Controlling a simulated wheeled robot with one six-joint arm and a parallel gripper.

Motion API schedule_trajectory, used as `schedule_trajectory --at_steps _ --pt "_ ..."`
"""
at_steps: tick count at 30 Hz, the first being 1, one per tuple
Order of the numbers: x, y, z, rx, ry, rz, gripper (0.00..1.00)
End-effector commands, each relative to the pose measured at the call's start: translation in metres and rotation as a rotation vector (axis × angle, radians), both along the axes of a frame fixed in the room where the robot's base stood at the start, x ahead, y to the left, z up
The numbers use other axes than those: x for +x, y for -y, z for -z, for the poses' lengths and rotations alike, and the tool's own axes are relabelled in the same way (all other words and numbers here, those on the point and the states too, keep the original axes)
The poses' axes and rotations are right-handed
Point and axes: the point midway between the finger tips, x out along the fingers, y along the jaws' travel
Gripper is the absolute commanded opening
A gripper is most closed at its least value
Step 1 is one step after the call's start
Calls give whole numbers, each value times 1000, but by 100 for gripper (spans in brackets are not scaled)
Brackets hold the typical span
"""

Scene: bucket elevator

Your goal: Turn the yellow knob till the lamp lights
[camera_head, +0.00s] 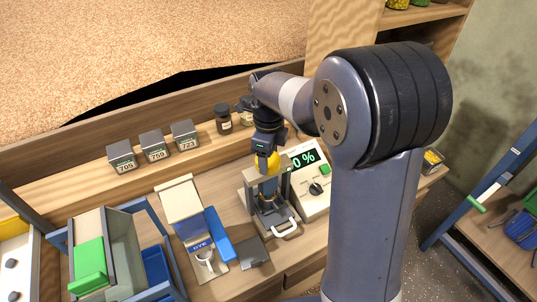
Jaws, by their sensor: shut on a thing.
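The yellow knob (262,163) sits at the top of a small press-like device on the bench, near the middle of the view. My gripper (268,155) points down at it from above and is shut on it. The fingers cover part of the knob. Beside the device on the right stands a white box with a dark display (304,158), which shows "0 %" in green; its left part is hidden.
A white-and-blue unit (183,205) with a small cup stands left of the device. Numbered grey blocks (153,145) and a dark jar (222,118) line the shelf behind. A green-fronted bin (90,265) is at lower left. My arm hides the right bench.

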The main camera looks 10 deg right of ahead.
Motion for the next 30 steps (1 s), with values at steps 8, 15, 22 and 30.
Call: schedule_trajectory --at_steps 8,15,22,30 --pt "0 0 -1 0 2 -1 76" --pt "0 0 0 0 1 -1 83" --pt "1 0 -12 1 4 -1 83" --pt "1 0 -65 1 6 -1 83"
